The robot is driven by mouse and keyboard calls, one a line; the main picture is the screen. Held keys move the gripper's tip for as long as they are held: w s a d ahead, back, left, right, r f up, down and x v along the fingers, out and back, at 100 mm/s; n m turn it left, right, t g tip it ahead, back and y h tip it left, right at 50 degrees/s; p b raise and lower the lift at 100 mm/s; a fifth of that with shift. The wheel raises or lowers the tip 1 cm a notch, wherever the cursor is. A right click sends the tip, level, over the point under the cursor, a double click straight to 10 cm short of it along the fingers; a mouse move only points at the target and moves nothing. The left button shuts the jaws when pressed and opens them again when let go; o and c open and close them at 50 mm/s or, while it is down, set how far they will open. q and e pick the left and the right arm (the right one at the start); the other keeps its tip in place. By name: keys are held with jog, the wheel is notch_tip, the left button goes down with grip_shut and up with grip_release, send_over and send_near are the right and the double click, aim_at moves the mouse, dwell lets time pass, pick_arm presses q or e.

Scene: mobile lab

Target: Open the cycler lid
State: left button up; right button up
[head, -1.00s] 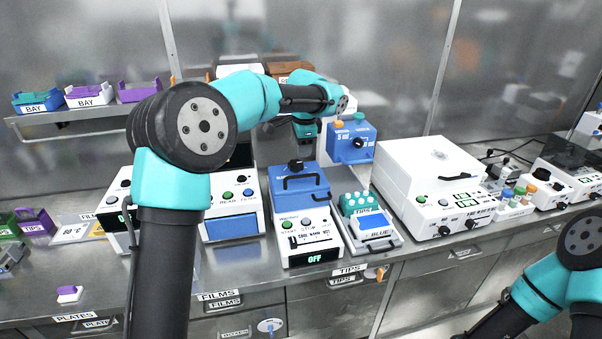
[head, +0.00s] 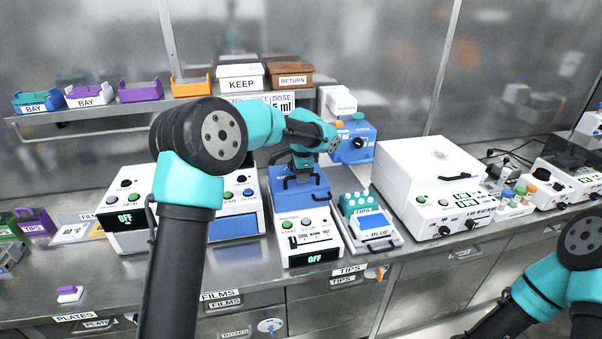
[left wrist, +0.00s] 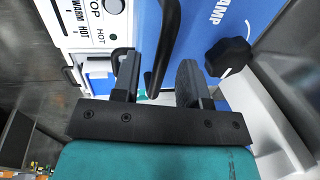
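The cycler (head: 311,240) is a white box with a blue lid (head: 312,193), a black lid handle and a display reading OFF. The lid is down. My left gripper (head: 300,160) is over the lid from above and behind. In the left wrist view, the black lid handle (left wrist: 166,45) runs between the two spread fingers of the gripper (left wrist: 158,80), with gaps on both sides. A black knob (left wrist: 228,57) on the blue lid (left wrist: 205,25) shows right of the fingers. My right gripper is out of frame; only its arm shows at the lower right.
A tray with a teal tube rack (head: 357,203) stands close to the cycler's right. A large white instrument (head: 425,180) is farther right. Another device (head: 240,222) stands close on the left. A shelf (head: 120,108) with bins is behind.

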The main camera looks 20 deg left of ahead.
pick_arm(q)
jog(key=shift+c, duration=0.3)
grip_shut()
jog(key=shift+r, duration=0.1)
jog(key=shift+w+a+r, duration=0.25)
jog(key=shift+w+r, duration=0.05)
jog(key=shift+r, duration=0.15)
jog(key=w+a+r, duration=0.2)
jog(key=w+r, duration=0.1)
jog(key=w+a+r, duration=0.1)
jog(key=w, duration=0.1)
jog(key=shift+w+a+r, duration=0.1)
jog(key=shift+w+r, duration=0.1)
jog(key=shift+r, duration=0.2)
jog(key=shift+w+a+r, duration=0.3)
jog(key=shift+w+a, duration=0.2)
jog(key=shift+w, duration=0.25)
jog(key=shift+w+a+r, duration=0.3)
jog(key=shift+w+a, duration=0.15)
jog(key=shift+w, duration=0.3)
